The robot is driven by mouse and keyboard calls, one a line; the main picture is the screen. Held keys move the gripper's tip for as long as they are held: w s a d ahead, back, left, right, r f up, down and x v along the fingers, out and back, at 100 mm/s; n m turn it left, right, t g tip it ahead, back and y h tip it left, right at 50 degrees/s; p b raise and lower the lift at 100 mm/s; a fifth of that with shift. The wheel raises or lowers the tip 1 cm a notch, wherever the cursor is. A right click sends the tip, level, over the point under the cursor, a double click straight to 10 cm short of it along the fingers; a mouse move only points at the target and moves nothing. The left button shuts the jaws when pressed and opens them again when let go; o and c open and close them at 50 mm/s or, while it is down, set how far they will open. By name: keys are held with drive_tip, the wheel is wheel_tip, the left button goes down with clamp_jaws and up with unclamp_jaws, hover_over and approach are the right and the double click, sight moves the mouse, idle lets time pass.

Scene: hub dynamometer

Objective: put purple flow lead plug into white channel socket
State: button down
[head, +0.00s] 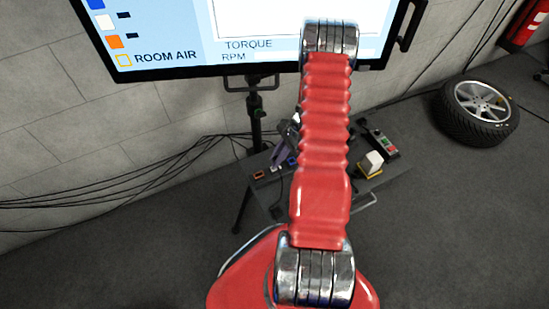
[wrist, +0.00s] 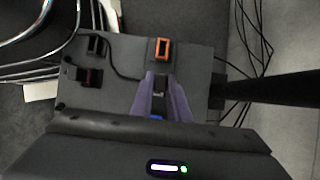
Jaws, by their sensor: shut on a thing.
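My gripper (wrist: 159,82) has two purple-grey fingers, closed around a small dark body between them in the wrist view. I take this to be the purple flow lead plug (wrist: 158,95); its own colour is hard to make out. A thin black lead curves toward it from the upper left. The white channel socket (head: 275,168) sits between an orange socket (head: 258,175) and a blue socket (head: 292,161) on the dark stand tray. In the wrist view the fingers cover its place, so I cannot tell whether plug and socket touch. My arm hides part of the tray.
The orange socket (wrist: 162,50) lies beyond the fingertips in the wrist view. Dark holders (wrist: 90,77) stand at the left. A button box (head: 380,143) and a white block (head: 371,162) occupy the tray's right side. A monitor (head: 240,35) rises behind; a wheel (head: 478,110) lies right.

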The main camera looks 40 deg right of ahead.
drive_tip(key=shift+f, duration=0.7)
drive_tip(key=c, duration=1.6)
unclamp_jaws()
drive_tip(key=shift+r, duration=0.1)
drive_tip(key=v, duration=0.8)
drive_tip(key=shift+d, duration=0.1)
